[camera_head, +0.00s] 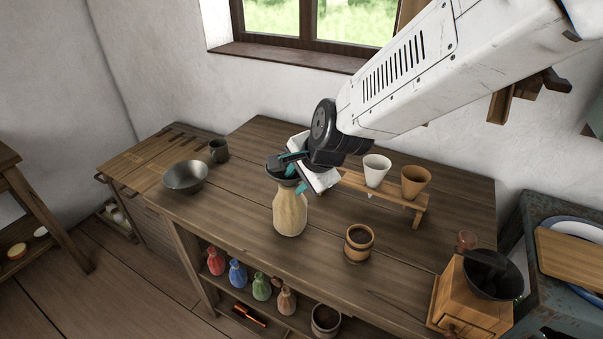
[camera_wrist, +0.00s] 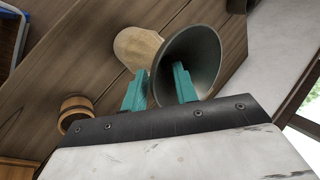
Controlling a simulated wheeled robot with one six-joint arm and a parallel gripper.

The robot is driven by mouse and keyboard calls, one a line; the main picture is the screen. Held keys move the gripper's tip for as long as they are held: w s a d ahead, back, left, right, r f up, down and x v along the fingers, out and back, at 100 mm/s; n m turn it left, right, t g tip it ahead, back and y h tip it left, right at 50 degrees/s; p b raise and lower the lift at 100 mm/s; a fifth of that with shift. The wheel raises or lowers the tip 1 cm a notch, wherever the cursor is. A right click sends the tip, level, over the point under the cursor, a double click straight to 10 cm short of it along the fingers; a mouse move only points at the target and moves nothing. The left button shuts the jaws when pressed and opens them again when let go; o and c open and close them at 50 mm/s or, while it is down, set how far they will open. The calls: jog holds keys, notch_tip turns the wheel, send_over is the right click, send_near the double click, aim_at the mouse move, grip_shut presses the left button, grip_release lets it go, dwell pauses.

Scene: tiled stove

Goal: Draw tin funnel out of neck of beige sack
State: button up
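The beige sack (camera_head: 290,212) stands upright on the wooden table; it also shows in the wrist view (camera_wrist: 133,46). The dark grey tin funnel (camera_head: 279,171) sits at the sack's top, wide mouth up; its spout is hidden. In the wrist view the funnel's mouth (camera_wrist: 203,52) faces me. My gripper (camera_head: 297,173) is at the funnel's right side. Its teal fingers (camera_wrist: 160,78) are spread apart: one reaches over the mouth, the other is outside, below the rim. A gap shows between them, and I cannot tell whether either touches the funnel.
A wooden cup (camera_head: 358,242) stands right of the sack. A rack (camera_head: 417,215) holds a white and a terracotta cone behind it. A metal bowl (camera_head: 185,177) and a dark mug (camera_head: 219,150) are left. A grinder (camera_head: 468,300) stands at the right front corner.

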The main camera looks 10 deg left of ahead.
grip_shut()
jog(key=shift+r, duration=0.15)
jog(key=shift+r, duration=2.9)
jog(key=shift+r, duration=1.95)
